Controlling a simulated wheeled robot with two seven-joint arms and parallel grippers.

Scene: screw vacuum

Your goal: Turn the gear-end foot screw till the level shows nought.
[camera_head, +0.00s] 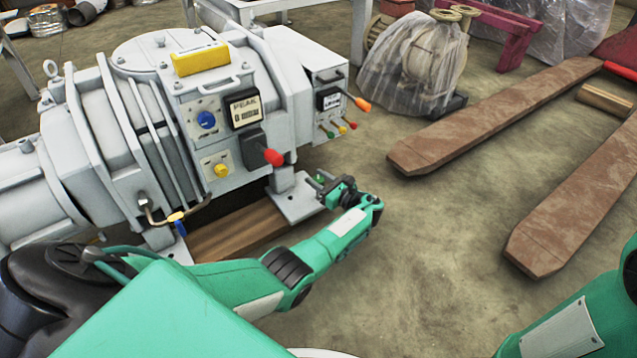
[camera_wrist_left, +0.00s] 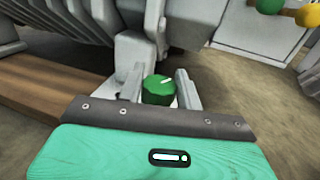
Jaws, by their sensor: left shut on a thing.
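The foot screw has a green round head (camera_wrist_left: 158,90) with a short white mark on its top, and stands at the machine's foot plate (camera_head: 297,200). My left gripper (camera_head: 326,184) is low at that foot. In the left wrist view its fingers (camera_wrist_left: 158,96) stand on either side of the green head, shut on it. In the head view the gripper mostly hides the screw. The pump machine (camera_head: 130,110) carries a yellow bar (camera_head: 200,60) on top, a PEAK display (camera_head: 245,108) and a smaller display (camera_head: 329,99). Their readings are too small to tell. My right gripper is out of view.
A wooden beam (camera_head: 235,232) lies under the machine beside the foot. Red and orange handles stick out from the machine's front above my left gripper. Brown forks (camera_head: 490,115) lie on the floor to the right, near a plastic-wrapped object (camera_head: 415,60). Floor between is clear.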

